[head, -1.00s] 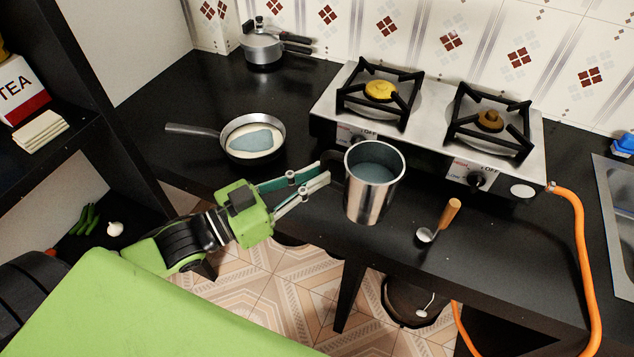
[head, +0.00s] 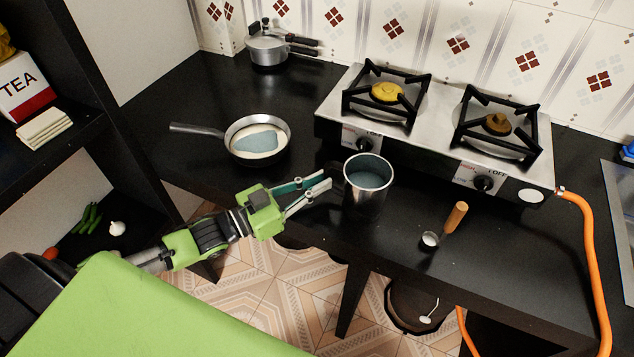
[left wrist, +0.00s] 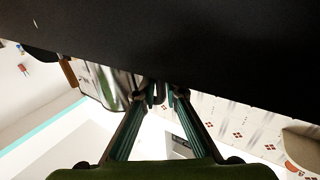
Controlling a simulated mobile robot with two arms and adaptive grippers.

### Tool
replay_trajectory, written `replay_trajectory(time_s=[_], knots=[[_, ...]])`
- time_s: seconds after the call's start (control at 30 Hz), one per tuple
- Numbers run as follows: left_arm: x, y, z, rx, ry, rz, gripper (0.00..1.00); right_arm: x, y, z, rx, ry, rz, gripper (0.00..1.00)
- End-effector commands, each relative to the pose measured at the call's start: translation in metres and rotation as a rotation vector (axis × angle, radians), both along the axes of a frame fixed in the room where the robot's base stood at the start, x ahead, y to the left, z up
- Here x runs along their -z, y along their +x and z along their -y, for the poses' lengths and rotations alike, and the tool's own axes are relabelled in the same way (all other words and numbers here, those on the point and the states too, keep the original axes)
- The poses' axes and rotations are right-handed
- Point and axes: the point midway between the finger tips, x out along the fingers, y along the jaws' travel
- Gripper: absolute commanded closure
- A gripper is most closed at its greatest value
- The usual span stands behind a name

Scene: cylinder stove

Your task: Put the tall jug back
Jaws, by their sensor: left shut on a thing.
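The tall jug (head: 368,196) is a shiny steel vessel with a dark handle and grey-blue contents. It is upright over the black counter in front of the stove; I cannot tell whether its base touches the counter. My left gripper (head: 329,180) reaches in from the left and is shut on the jug's handle. In the left wrist view the fingertips of my left gripper (left wrist: 158,97) close around the handle, with the jug's steel side (left wrist: 105,86) to the left. My right gripper is not in view.
The two-burner stove (head: 440,103) is behind the jug. A frying pan (head: 257,157) stands to the left, and a pressure cooker (head: 268,50) at the back. A wooden-handled ladle (head: 455,218) lies to the right. An orange hose (head: 586,240) runs down the right side.

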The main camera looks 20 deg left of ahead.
Motion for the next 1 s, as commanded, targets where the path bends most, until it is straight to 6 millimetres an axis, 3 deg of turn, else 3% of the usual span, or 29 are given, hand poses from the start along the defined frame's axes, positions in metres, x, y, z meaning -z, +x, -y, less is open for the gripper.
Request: replay_trajectory(time_s=[0.23, 0.3, 0.33, 0.7, 1.0], knots=[[-0.001, 0.0, 0.001, 0.001, -0.005, 0.006, 1.0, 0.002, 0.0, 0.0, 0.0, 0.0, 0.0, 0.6], [0.001, 0.0, 0.0, 0.0, 0.0, 0.0, 0.74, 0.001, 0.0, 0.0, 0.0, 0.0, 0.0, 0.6], [0.001, 0.0, 0.0, 0.0, 0.0, 0.0, 0.73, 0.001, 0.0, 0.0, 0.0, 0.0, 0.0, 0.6], [-0.002, 0.0, 0.0, 0.001, 0.0, 0.0, 0.73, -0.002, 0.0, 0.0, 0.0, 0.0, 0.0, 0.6], [0.002, -0.031, -0.02, 0.001, 0.001, -0.005, 0.73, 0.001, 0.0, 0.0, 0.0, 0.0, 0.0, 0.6]])
